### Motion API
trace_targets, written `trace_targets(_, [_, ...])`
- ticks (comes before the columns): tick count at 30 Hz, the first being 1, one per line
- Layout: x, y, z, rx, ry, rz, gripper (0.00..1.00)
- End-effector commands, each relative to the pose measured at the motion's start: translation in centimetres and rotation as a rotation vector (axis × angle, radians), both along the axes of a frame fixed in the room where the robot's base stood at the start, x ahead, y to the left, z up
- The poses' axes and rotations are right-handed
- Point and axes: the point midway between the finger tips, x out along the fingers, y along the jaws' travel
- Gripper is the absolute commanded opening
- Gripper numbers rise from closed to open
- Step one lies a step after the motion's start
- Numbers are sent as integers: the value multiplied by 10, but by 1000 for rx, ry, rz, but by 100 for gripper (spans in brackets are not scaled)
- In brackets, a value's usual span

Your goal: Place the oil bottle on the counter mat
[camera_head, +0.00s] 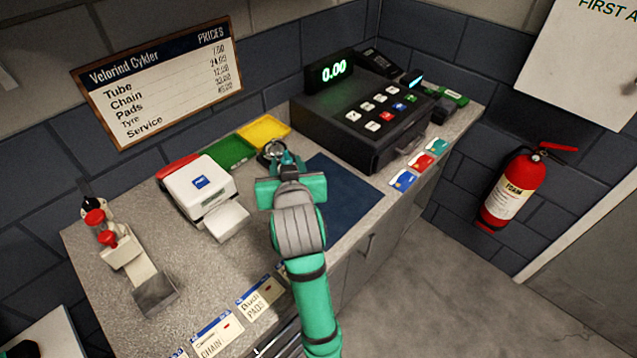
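The dark blue counter mat (347,203) lies on the grey counter in front of the cash register. My gripper (277,158) reaches over the mat's left part, and my arm hides some of the mat. The fingertips are small and partly covered by the gripper body, so I cannot tell whether they are open or shut. A grey ring-like shape shows at the fingertips; I cannot tell what it is. I cannot make out the oil bottle for sure. Small red-topped items (107,240) stand at the counter's left end, and I cannot tell whether one is a bottle.
The black cash register (365,112) stands behind the mat. A white receipt printer (200,188) and green and yellow trays (263,132) are left of my gripper. Cards (403,180) lie along the right edge, and labelled packets (217,332) along the front. A fire extinguisher (513,188) hangs at right.

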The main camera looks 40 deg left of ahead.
Motion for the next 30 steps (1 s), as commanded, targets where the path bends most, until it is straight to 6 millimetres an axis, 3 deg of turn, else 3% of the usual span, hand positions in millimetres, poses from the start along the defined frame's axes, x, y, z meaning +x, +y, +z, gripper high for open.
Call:
trace_targets(9, [68, 1, -31, -1, 4, -3, 8])
trace_targets(15, [98, 2, -63, -1, 4, -2, 8])
trace_targets(30, [125, 3, -104, -1, 5, -1, 8])
